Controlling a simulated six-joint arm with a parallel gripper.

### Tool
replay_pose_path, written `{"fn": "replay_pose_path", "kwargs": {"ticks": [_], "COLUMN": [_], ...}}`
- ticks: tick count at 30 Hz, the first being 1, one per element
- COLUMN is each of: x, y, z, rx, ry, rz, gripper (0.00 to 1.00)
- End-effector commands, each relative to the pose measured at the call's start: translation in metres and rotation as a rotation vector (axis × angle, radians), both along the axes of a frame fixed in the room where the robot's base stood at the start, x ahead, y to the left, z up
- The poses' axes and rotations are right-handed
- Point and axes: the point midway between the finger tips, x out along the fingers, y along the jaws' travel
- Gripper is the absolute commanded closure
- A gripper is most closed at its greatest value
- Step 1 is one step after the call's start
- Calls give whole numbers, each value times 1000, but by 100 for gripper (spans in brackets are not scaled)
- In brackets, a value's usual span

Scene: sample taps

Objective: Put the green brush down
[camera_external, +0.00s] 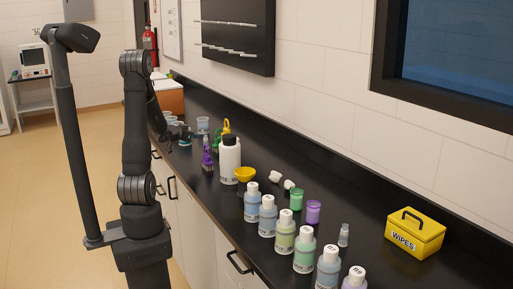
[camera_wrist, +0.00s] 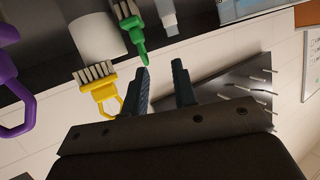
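The green brush (camera_wrist: 131,25) is at the top of the wrist view, its pale bristles near the top edge and its handle pointing toward my fingers. In the external view, a small green part (camera_external: 217,138) shows behind the purple brush (camera_external: 207,155), probably the same brush. My gripper (camera_wrist: 163,78) is open, with a clear gap between its two dark fingers. The handle's tip appears close to the left finger; I cannot tell whether they touch. Nothing shows between the fingers. In the external view, my gripper is small and dark by the counter's far part.
A yellow brush (camera_wrist: 101,88) and the purple handle (camera_wrist: 14,100) are left of the green brush, near a white cylinder (camera_wrist: 97,36). Several labelled bottles (camera_external: 285,232) line the black counter's front edge. A yellow wipes box (camera_external: 415,233) stands at right. The wall is behind.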

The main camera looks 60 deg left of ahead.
Motion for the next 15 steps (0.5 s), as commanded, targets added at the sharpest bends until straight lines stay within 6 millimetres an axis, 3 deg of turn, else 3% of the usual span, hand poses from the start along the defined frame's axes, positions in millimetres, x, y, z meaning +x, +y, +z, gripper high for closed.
{"fn": "replay_pose_path", "kwargs": {"ticks": [3,6,10,15], "x": [-6,-6,7,37], "y": [-24,-32,-29,-17], "z": [1,2,-2,-13], "rx": [-27,-37,-41,-40], "ry": [-58,-79,-83,-83], "rz": [-49,-70,-77,-76], "gripper": [75,75,75,75]}}
